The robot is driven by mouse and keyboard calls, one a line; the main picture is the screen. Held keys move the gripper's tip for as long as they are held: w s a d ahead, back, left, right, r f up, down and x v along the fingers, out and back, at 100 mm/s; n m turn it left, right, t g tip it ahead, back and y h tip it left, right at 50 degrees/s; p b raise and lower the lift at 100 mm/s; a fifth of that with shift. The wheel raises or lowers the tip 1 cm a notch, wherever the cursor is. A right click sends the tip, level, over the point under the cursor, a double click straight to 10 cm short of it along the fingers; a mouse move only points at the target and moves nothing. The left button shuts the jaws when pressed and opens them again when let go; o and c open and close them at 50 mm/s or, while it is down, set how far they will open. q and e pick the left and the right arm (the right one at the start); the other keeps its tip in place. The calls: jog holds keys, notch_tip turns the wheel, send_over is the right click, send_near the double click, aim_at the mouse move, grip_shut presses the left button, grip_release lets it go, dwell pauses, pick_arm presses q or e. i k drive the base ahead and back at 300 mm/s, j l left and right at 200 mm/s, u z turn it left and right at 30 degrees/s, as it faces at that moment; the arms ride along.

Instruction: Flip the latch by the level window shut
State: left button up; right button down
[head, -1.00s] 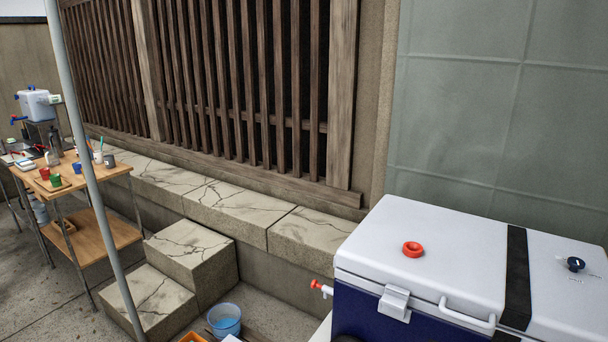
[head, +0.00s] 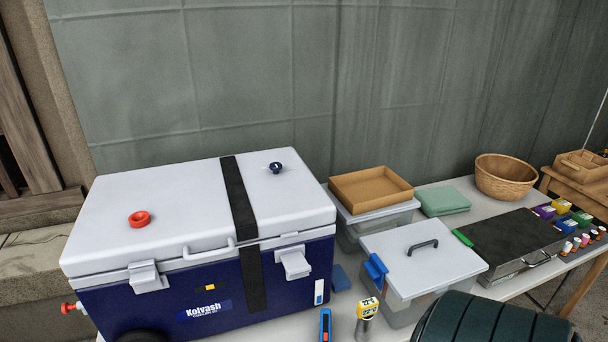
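A large cooler with a white lid (head: 110,215) and a dark blue body (head: 215,285) stands at the left of the table. Two white latches sit on its front edge: a left latch (head: 147,278) and a right latch (head: 294,262). A small white and blue upright strip (head: 319,292), which looks like the level window, is just below and right of the right latch. The right latch appears to jut outward from the front; I cannot tell for sure whether it is fastened. Neither gripper is in view.
A black strap (head: 238,200) crosses the lid between the latches. Right of the cooler are a clear bin with a grey-white lid (head: 400,250), a cardboard tray (head: 370,188) and a basket (head: 505,175). A yellow device (head: 367,308) and a blue tool (head: 325,326) lie in front. A dark ribbed object (head: 490,322) fills the bottom right.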

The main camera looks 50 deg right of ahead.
aim_at(295, 264)
jog(key=i+l+z, duration=0.1)
jog(key=z, duration=1.4)
